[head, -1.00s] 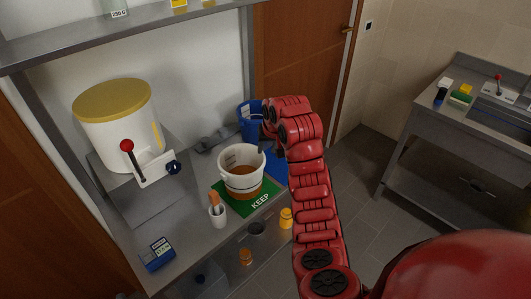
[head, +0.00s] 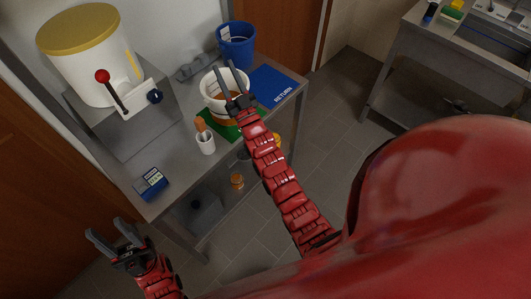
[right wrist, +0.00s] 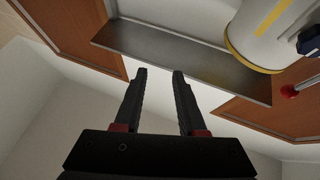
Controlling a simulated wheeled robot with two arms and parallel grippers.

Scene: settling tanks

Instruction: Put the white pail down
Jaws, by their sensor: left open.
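The white pail (head: 209,104) stands upright on the green mat (head: 222,130) on the grey bench, with something brown showing inside it. My right gripper (head: 228,77) is in front of the pail in the head view and hides part of it. In the right wrist view its two fingers (right wrist: 158,75) are apart with nothing between them. I cannot tell whether it touches the pail. My left gripper (head: 105,235) is open and empty at the lower left, away from the bench top.
A blue mat marked RETURN (head: 275,86) lies right of the green one, with a blue pail (head: 237,47) behind. A sink table (head: 440,75) is at right.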

